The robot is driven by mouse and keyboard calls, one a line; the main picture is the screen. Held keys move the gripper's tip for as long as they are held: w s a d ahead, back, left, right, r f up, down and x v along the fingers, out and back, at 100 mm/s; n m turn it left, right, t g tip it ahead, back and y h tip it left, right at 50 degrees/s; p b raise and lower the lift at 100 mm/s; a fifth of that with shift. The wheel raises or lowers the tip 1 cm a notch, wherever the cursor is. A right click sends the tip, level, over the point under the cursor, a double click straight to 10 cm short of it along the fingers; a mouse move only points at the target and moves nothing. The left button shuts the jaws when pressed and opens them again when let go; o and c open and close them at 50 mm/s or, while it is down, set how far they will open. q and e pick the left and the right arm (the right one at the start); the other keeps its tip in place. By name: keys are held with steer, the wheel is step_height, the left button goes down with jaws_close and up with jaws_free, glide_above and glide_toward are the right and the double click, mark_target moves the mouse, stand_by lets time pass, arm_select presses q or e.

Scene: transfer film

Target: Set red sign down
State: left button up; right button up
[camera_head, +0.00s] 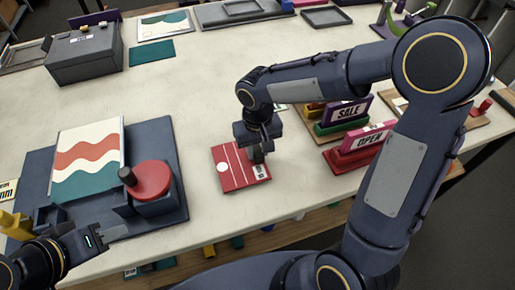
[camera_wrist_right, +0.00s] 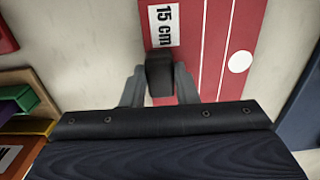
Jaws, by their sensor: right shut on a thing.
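A flat red board (camera_head: 236,176) with white lines, a white disc and a "15 cm" label lies flat at the middle of the table, on it or just above it; I cannot tell which. It also shows in the right wrist view (camera_wrist_right: 209,45). My right gripper (camera_wrist_right: 159,88) is above the board, shut on its black knob (camera_wrist_right: 159,68), with a finger on each side. In the head view the right gripper (camera_head: 258,149) partly hides the knob. My left gripper (camera_head: 112,233) is at the lower left, near the dark board, its fingers too unclear to read.
A dark board (camera_head: 160,135) at left carries a striped wavy print (camera_head: 88,158) and a red round piece with a black knob (camera_head: 152,180). The SALE sign (camera_head: 348,111) and OPEN sign (camera_head: 368,136) stand right of the red board. Table between left board and red board is clear.

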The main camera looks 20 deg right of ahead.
steer(key=shift+f, duration=0.25)
steer(key=shift+f, duration=0.2)
steer(key=o, duration=1)
steer(key=shift+r, duration=0.1)
